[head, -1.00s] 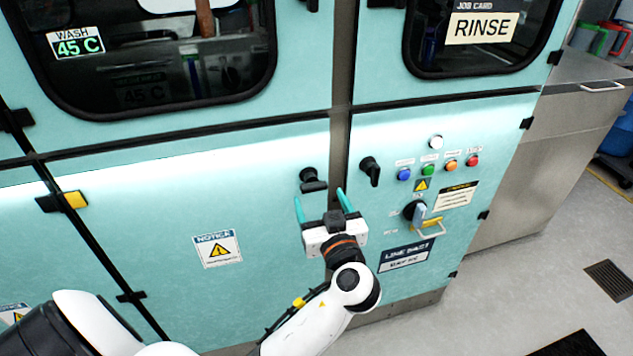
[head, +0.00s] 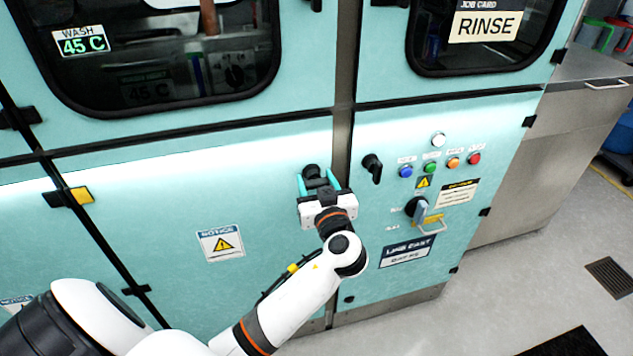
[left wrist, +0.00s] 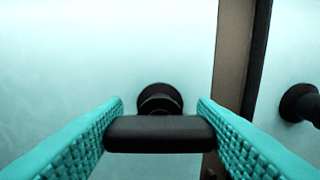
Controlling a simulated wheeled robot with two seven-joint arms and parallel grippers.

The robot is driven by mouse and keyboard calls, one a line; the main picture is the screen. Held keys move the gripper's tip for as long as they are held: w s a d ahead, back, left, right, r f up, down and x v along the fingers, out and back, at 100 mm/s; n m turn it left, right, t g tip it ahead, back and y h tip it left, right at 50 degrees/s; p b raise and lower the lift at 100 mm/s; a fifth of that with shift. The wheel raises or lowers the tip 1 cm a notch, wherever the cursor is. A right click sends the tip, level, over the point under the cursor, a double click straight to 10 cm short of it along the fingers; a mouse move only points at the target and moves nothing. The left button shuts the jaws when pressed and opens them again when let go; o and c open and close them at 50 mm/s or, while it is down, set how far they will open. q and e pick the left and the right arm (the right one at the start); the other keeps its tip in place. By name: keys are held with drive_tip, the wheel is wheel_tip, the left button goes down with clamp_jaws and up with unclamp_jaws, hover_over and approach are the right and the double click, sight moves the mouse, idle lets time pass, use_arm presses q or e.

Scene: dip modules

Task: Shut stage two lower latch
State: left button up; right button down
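A black latch (head: 312,171) sits on the teal lower panel, just left of the steel post. Its bar lies crosswise in the left wrist view (left wrist: 160,134), with the round hub behind it. My left gripper (head: 319,182) is at this latch, with its teal fingers spread wide on either side of the bar. In the left wrist view the bar's ends come right up to the fingers; I cannot tell whether they touch. A second black latch (head: 372,167) is right of the post, its handle pointing down. It shows at the right edge of the wrist view (left wrist: 300,103). My right gripper is out of view.
The right panel carries coloured buttons (head: 430,168), a rotary switch (head: 417,209) and a projecting handle (head: 433,227). Dark windows are above, the right one bearing a RINSE card (head: 485,27). A steel counter (head: 540,160) stands at the right, with open floor before it.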

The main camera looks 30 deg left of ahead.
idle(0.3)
use_arm(q)
drive_tip(key=m, duration=0.4)
drive_tip(key=m+p, duration=0.1)
drive_tip(key=m, duration=0.3)
drive_tip(key=shift+m+p, duration=0.3)
drive_tip(key=m+p, duration=0.2)
drive_tip(key=m, duration=0.3)
drive_tip(key=shift+w+d, duration=0.1)
drive_tip(key=m+p, duration=0.2)
drive_tip(key=m, duration=0.1)
drive_tip(key=shift+f+m, duration=0.1)
drive_tip(key=shift+m, duration=0.5)
drive_tip(key=o, duration=1)
